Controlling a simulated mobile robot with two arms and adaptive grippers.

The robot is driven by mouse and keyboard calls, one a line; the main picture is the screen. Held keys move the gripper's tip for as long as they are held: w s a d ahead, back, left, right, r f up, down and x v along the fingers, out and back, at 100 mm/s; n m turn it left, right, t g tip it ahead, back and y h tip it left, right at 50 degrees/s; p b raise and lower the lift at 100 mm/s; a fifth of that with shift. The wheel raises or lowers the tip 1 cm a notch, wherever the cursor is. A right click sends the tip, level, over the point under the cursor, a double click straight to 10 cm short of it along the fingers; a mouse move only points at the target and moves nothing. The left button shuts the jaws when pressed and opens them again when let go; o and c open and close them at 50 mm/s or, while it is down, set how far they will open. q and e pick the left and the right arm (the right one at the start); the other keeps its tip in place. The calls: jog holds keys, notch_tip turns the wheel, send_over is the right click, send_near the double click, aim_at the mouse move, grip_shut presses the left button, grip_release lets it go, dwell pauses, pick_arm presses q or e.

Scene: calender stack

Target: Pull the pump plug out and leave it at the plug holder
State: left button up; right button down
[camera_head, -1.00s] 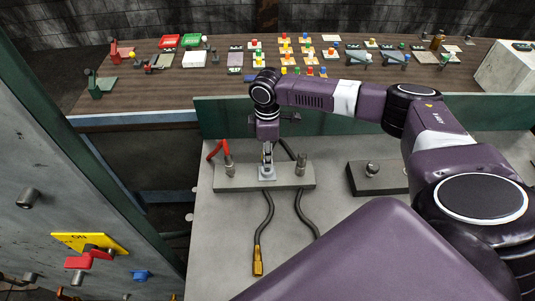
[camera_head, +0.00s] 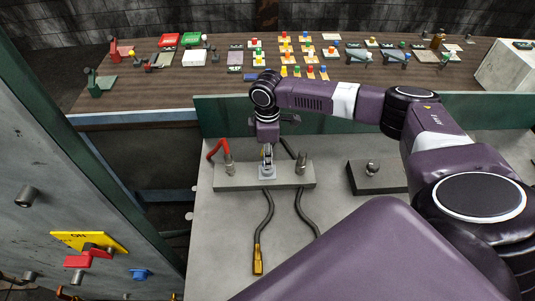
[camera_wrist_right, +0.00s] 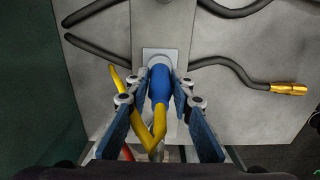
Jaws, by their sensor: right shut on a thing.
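The pump plug, which I take to be the blue plug (camera_wrist_right: 161,84) with a yellow lead, stands in a pale square socket plate (camera_wrist_right: 160,53) on a grey block (camera_head: 235,180). My right gripper (camera_head: 267,160) is over the middle of this block. In the right wrist view my right gripper (camera_wrist_right: 159,92) has its fingers on both sides of the plug and is shut on it. The plug still appears to be at the socket; any small gap is hidden. In the head view the gripper hides most of the plug. My left gripper is out of view.
A red lead (camera_head: 217,148) and dark cables (camera_head: 267,215) run by the block; one ends in a brass tip (camera_head: 258,262). A dark block with a peg (camera_head: 371,169) lies right; I cannot tell if it is the plug holder. A green panel (camera_head: 222,115) stands behind.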

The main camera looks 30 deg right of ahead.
jog(key=shift+f, duration=0.75)
jog(key=c, duration=1.3)
grip_release()
notch_tip(320, 180, up, 3)
jog(key=p, duration=0.2)
jog(key=shift+p, duration=0.4)
jog(key=shift+r+p, duration=0.7)
jog(key=shift+r, duration=1.3)
